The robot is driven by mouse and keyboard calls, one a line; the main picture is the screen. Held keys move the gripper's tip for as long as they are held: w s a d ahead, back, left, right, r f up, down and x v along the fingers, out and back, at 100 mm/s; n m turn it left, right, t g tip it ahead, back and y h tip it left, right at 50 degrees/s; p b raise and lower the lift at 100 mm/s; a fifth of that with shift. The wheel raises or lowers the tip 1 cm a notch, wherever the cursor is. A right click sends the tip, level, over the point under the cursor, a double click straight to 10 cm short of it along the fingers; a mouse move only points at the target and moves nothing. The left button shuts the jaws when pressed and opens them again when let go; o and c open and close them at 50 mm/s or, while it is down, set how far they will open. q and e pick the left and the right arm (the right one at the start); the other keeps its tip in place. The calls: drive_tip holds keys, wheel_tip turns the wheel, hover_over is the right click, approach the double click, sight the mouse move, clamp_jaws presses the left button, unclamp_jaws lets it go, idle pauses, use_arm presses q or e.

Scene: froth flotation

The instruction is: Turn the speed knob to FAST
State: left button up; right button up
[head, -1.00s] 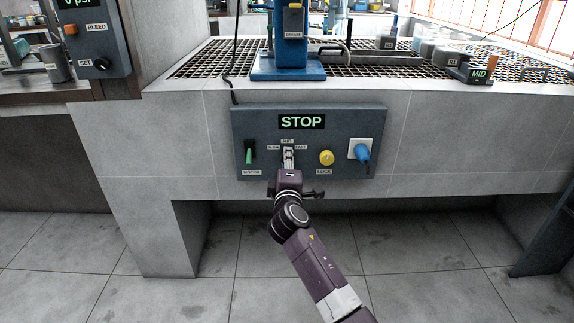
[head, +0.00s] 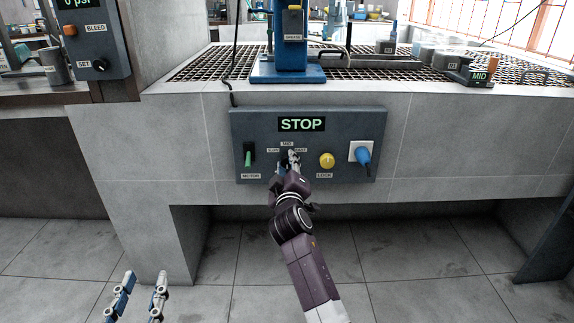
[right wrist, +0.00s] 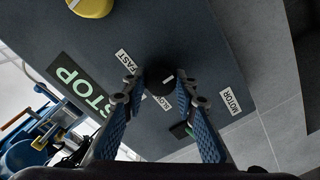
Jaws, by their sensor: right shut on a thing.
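The dark speed knob (right wrist: 160,81) sits between my right gripper's fingers in the right wrist view, with a small white mark on its face. The FAST label (right wrist: 127,62) is beside it, and the SLOW label is partly hidden by a finger. In the head view my right gripper (head: 288,161) is at the panel (head: 210,115) below the MID label, shut on the knob and mostly hiding it. The exact setting of the knob is hard to tell. My left gripper (head: 140,292) is open and empty at the lower left, apart from the panel.
The display (head: 301,124) reads STOP. A green motor switch (head: 248,158) is left of the knob. A yellow lock knob (head: 326,160) and a blue plug (head: 363,155) are to its right. The concrete bench overhangs the open floor.

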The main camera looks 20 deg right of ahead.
drive_tip(key=shift+f, duration=0.15)
drive_tip(key=o, duration=1.2)
drive_tip(key=shift+c, duration=0.2)
drive_tip(key=shift+s, duration=0.1)
drive_tip(key=v, duration=0.7)
drive_tip(key=shift+s, duration=0.15)
drive_tip(key=shift+a, duration=0.1)
